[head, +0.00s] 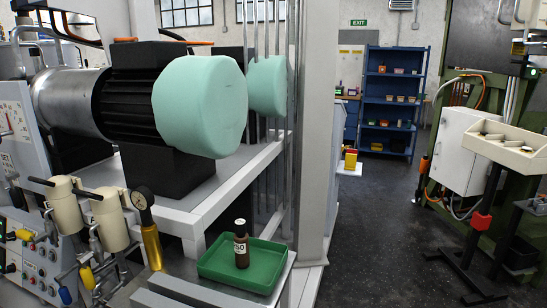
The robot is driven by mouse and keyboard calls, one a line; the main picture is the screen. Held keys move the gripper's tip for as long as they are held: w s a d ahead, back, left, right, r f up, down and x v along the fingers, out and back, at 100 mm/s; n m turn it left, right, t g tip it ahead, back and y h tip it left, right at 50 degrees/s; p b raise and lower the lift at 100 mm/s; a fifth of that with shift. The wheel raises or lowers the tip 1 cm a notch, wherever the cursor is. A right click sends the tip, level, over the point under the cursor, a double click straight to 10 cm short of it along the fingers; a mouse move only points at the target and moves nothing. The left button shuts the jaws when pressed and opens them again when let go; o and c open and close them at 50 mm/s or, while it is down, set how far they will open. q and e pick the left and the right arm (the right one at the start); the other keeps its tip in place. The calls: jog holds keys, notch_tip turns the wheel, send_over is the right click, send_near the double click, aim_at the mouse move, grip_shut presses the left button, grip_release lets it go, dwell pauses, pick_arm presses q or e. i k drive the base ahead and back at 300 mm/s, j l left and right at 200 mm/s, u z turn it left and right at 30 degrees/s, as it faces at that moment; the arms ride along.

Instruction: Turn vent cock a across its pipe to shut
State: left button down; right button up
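Neither of my grippers shows in the head view. At the lower left, two cream cylindrical housings (109,220) stand side by side, each with a black lever near its top. Another yellow handle (24,235) sits farther left by the panel.
A green tray (216,264) holds a brown bottle (241,251) on a grey ledge. A gauge on a brass-coloured body (151,245) stands beside it. A large motor with a mint-green cover (200,107) fills the upper left.

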aim_at(87, 275)
jog(key=u, duration=1.3)
jog(key=i+j+u, duration=0.1)
jog(key=j, duration=0.25)
jog(key=i+j, duration=0.1)
jog(key=j, duration=0.25)
jog(key=i+j+u, duration=0.15)
jog(key=j, duration=0.55)
jog(key=i+u, duration=0.05)
